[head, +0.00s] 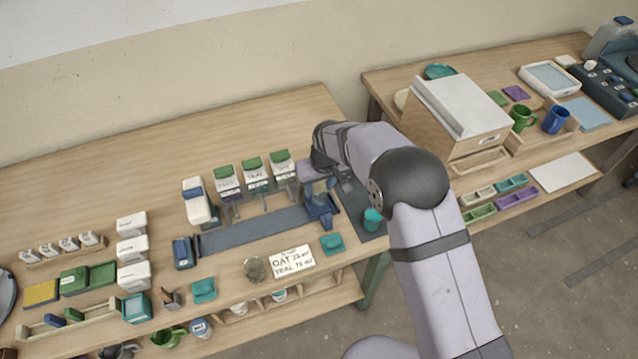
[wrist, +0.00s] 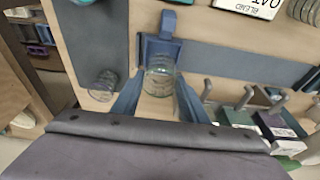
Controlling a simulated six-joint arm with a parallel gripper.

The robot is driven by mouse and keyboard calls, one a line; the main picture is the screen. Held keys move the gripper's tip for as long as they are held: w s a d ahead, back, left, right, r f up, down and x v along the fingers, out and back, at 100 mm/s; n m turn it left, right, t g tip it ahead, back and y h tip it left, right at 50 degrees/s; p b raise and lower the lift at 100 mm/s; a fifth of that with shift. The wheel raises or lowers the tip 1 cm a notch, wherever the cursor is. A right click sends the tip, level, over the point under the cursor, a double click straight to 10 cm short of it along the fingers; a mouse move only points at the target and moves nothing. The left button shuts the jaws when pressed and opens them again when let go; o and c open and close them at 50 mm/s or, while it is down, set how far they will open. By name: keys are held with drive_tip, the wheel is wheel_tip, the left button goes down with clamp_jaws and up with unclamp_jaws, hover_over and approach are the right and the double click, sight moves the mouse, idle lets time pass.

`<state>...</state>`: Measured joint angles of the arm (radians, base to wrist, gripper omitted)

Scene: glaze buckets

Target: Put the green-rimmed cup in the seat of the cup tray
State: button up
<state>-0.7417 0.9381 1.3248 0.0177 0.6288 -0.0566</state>
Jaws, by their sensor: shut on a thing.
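The green-rimmed cup (wrist: 160,78) is clear glass with a faint green tint at its rim. In the wrist view it stands between the two blue fingers of my gripper (wrist: 160,100), which is shut on it. The blue cup tray (wrist: 160,47) is right by the cup, at the end of the long grey strip. I cannot tell whether the cup touches the tray or is held above it.
Another clear glass (wrist: 103,86) stands by the dark mat (wrist: 98,45). A teal cup (head: 373,218) is on that mat in the head view. Green-topped dispensers (head: 255,175) stand left of my gripper. A lettered card (head: 293,260) lies in front.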

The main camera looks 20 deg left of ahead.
sight(319, 192)
drive_tip(key=shift+f+b, duration=0.9)
drive_tip(key=shift+f, duration=0.6)
drive_tip(key=shift+f, duration=0.3)
drive_tip(key=o, duration=0.9)
drive_tip(key=shift+r+p, duration=2)
drive_tip(key=shift+r, duration=1.55)
